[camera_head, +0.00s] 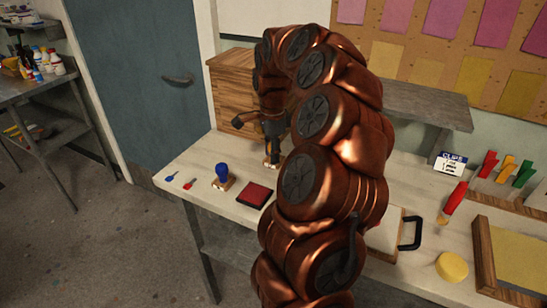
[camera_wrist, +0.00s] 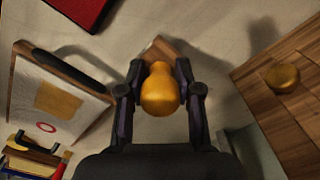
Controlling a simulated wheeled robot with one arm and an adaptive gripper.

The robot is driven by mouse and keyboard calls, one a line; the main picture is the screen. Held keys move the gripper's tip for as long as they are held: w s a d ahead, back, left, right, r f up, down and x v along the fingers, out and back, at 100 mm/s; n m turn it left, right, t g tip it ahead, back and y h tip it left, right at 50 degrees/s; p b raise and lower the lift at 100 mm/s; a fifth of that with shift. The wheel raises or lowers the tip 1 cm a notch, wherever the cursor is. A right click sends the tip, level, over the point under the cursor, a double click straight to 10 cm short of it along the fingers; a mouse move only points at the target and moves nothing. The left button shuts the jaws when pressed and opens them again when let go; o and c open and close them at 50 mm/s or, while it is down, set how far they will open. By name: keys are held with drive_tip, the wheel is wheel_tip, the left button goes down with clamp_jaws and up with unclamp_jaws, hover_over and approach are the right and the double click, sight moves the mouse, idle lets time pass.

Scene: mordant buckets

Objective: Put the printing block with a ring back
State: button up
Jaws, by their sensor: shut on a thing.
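My gripper (camera_head: 271,152) is shut on the rounded orange handle (camera_wrist: 161,88) of a printing block, and it also shows in the wrist view (camera_wrist: 160,80). A corner of this block's wooden base (camera_wrist: 156,47) shows beyond the handle. The base is at or close above the bench top; I cannot tell if it touches. Its printing face is hidden, so I cannot see its pattern. A second printing block with a blue handle (camera_head: 222,173) stands upright on the bench at left. A red ink pad (camera_head: 255,195) lies between the two, towards the front.
A wooden drawer cabinet (camera_head: 231,88) stands behind my gripper; its knob (camera_wrist: 283,77) shows close at right in the wrist view. A board with a black handle (camera_head: 410,234) holds a sheet with a red ring print (camera_wrist: 47,127). Small spoons (camera_head: 190,183) lie at the bench's left end.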

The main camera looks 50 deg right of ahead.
drive_tip(key=shift+f, duration=1.35)
drive_tip(key=shift+f, duration=0.25)
drive_tip(key=o, duration=0.9)
drive_tip(key=shift+r, duration=0.1)
drive_tip(key=shift+r, duration=0.1)
drive_tip(key=shift+r+p, duration=0.15)
drive_tip(key=shift+p, duration=0.15)
drive_tip(key=shift+d+r, duration=0.1)
drive_tip(key=shift+r, duration=0.15)
wheel_tip(320, 180, up, 11)
drive_tip(key=b, duration=0.2)
drive_tip(key=shift+f+b, duration=0.2)
drive_tip(key=shift+b, duration=0.15)
drive_tip(key=shift+r, duration=0.35)
